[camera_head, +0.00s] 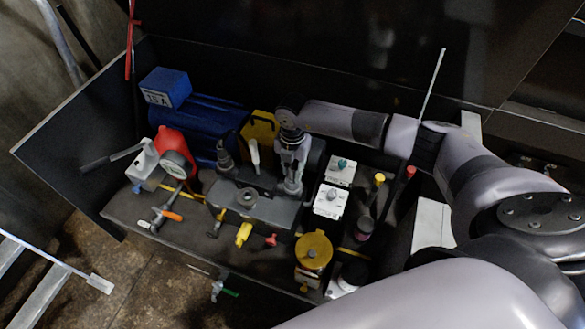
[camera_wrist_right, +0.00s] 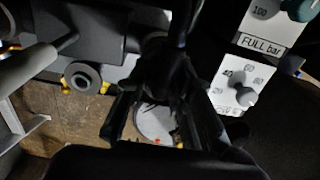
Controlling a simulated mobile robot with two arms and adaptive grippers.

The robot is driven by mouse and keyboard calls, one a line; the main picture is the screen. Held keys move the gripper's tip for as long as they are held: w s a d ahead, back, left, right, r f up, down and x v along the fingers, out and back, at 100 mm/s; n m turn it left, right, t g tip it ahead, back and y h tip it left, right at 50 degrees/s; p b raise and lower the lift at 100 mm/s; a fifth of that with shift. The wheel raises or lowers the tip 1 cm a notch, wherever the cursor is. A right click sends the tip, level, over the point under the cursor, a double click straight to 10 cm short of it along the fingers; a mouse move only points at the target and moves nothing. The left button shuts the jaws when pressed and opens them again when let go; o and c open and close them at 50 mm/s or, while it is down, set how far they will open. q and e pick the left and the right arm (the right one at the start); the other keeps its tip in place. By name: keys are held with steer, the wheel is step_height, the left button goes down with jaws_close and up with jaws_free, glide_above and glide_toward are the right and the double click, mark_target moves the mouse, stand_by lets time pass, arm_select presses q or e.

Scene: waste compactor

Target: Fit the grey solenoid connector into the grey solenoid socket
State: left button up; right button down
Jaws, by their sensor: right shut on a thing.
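My right gripper (camera_head: 291,180) reaches down over the grey valve block (camera_head: 265,212), near its right end. In the right wrist view the gripper's fingers (camera_wrist_right: 168,120) are closed around a dark piece (camera_wrist_right: 168,75) with a dark cable rising from it. This piece is probably the solenoid connector, but it is too dark to tell its colour or shape. I cannot make out the grey solenoid socket for certain; the gripper and shadow cover the area under it. I cannot tell whether the held piece touches the block. My left gripper is not in view.
White dial panels (camera_head: 331,201) stand close right of the gripper. A dark cone-shaped fitting (camera_head: 225,157) and a pale lever (camera_head: 254,155) stand left of it. A blue motor (camera_head: 205,122) lies behind, a yellow round cap (camera_head: 313,250) in front. A red-and-white gauge unit (camera_head: 173,153) stands left.

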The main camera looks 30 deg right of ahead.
steer(key=c, duration=1.3)
jaws_free()
steer(key=shift+r, duration=0.1)
steer(key=shift+c, duration=0.5)
steer(key=shift+r+p, duration=2.9)
steer(key=shift+r, duration=0.55)
steer(key=shift+f, duration=0.1)
